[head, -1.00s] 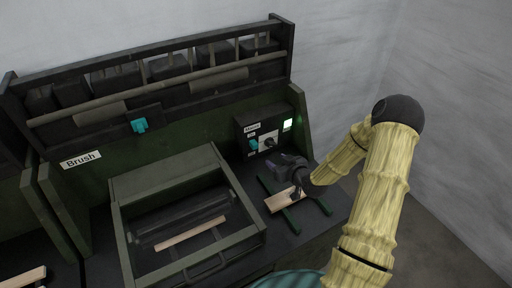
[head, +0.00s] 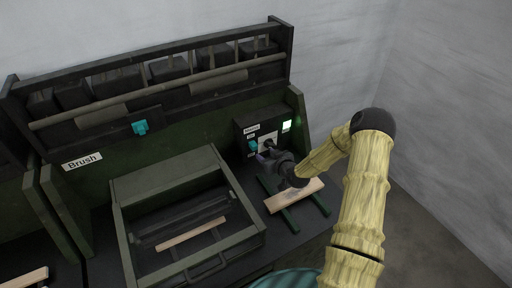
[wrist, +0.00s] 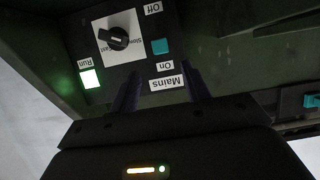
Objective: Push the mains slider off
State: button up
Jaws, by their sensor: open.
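The mains slider (wrist: 159,46) is a small teal block on the dark control box (wrist: 128,38). In the wrist view, which is upside down, it sits close to the "On" label, with the "Off" label farther away. In the head view the teal slider (head: 253,145) shows at the box's left side. My gripper (wrist: 162,76) is open, its two dark fingers apart and pointing at the panel around the "Mains" label, short of the slider. In the head view my gripper (head: 266,159) is just in front of the box. Whether it touches anything cannot be told.
A black rotary knob (wrist: 118,38) and a lit green "Run" lamp (wrist: 90,79) are beside the slider. A wooden board (head: 294,196) lies on green rails below my gripper. A framed brush unit (head: 190,225) stands to the left, with a teal clip (head: 139,127) above.

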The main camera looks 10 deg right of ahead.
aim_at(255, 148)
jog(key=p+x, duration=0.1)
jog(key=x, duration=0.8)
jog(key=shift+w+a+f, duration=0.15)
jog(key=shift+w+f, duration=0.05)
jog(key=shift+w, duration=0.05)
jog(key=shift+c, duration=0.5)
jog(key=shift+f, duration=0.1)
grip_shut()
